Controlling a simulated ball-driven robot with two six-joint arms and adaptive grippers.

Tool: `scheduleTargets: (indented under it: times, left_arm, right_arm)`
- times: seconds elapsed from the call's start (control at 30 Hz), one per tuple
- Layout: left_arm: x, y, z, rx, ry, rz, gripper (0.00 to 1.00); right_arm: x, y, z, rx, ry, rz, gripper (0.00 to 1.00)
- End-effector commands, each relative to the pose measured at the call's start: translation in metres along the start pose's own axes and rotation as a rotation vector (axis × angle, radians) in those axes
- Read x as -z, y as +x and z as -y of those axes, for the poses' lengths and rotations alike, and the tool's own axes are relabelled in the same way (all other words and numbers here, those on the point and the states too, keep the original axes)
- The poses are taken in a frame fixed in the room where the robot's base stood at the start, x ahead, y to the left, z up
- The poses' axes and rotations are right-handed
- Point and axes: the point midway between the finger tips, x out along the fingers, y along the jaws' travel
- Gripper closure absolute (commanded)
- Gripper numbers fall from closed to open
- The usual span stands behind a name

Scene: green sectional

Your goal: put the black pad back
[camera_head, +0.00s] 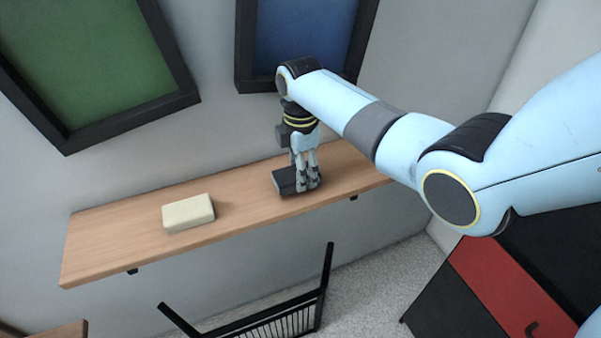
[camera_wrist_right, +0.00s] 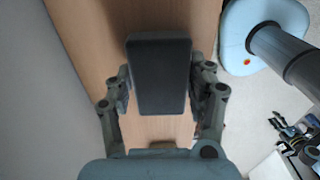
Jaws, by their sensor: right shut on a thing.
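The black pad (camera_head: 284,181) is a dark flat block at the wooden shelf, right of the shelf's middle in the head view. My right gripper (camera_head: 308,182) points down over the shelf and is shut on the pad. In the right wrist view the pad (camera_wrist_right: 160,75) lies between the two fingers of my right gripper (camera_wrist_right: 163,92), with the shelf surface behind it. I cannot tell whether the pad touches the shelf. My left gripper is not in view.
A cream block (camera_head: 188,213) lies on the wooden shelf (camera_head: 115,240), left of the pad, with bare wood between them. Green (camera_head: 85,60) and blue (camera_head: 305,38) framed pictures hang above. A black metal rack or chair (camera_head: 290,318) stands below; a red and black cabinet (camera_head: 505,285) stands right.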

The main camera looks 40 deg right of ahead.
Motion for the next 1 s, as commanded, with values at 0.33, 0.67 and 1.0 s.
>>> scheduleTargets:
  times: [0.33, 0.67, 1.0]
  left_arm:
    - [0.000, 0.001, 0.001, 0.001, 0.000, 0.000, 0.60]
    - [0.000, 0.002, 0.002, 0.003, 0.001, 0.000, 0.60]
    - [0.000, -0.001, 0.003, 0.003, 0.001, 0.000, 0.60]
  right_arm:
    - [0.000, 0.009, -0.001, -0.003, 0.000, 0.000, 0.70]
    - [0.000, 0.011, 0.000, -0.002, 0.000, 0.000, 0.21]
    - [0.000, 0.002, -0.001, -0.003, 0.000, 0.000, 0.21]
